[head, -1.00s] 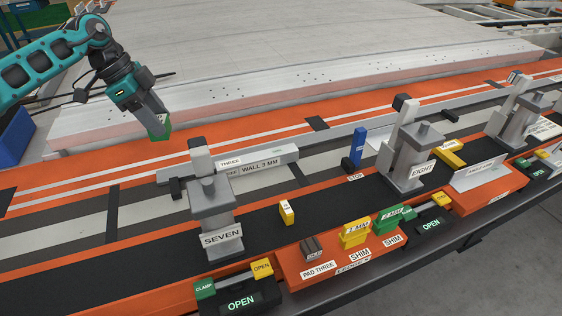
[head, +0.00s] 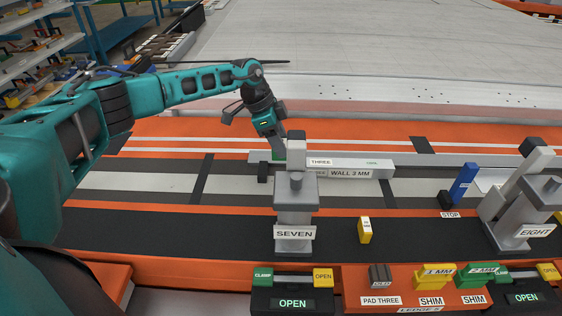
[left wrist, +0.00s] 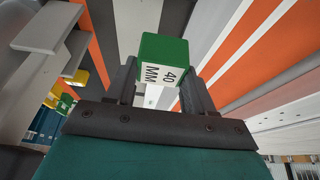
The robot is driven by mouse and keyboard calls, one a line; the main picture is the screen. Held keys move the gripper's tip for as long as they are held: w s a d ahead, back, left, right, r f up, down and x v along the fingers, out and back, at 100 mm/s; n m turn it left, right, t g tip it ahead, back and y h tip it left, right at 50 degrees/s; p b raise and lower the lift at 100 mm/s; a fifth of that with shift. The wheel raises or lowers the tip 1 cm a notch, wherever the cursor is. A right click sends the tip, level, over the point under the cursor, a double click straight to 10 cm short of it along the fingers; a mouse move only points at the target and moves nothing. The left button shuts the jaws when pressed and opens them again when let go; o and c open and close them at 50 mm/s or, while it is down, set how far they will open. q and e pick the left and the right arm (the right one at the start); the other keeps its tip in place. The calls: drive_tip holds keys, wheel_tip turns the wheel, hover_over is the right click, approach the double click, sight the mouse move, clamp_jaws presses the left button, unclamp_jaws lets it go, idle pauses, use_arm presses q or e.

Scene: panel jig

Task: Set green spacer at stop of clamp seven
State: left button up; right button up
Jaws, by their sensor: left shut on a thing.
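My left gripper (head: 279,150) is shut on the green spacer, a block marked 40 MM (left wrist: 165,52) in the left wrist view. A small dark block (head: 263,172) sits at the left end of the WALL 3 MM bar (head: 350,170), just below the gripper. I cannot tell whether the spacer touches the bar or that block. My right gripper is not in view.
Clamp eight (head: 515,215) stands at the right, with a blue piece (head: 463,182) and a STOP label near it. Pad three (head: 380,276) and shims sit on the front ledge. Clamp seven's panel (head: 292,300) reads OPEN.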

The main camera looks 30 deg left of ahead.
use_arm(q)
drive_tip(key=shift+f+b, duration=0.45)
drive_tip(key=shift+f, duration=2.95)
drive_tip(key=shift+f, duration=0.15)
drive_tip(key=o, duration=1.1)
drive_tip(key=shift+c, duration=0.2)
drive_tip(key=p+v, duration=0.1)
drive_tip(key=v, duration=1.1)
drive_tip(key=shift+s, duration=0.1)
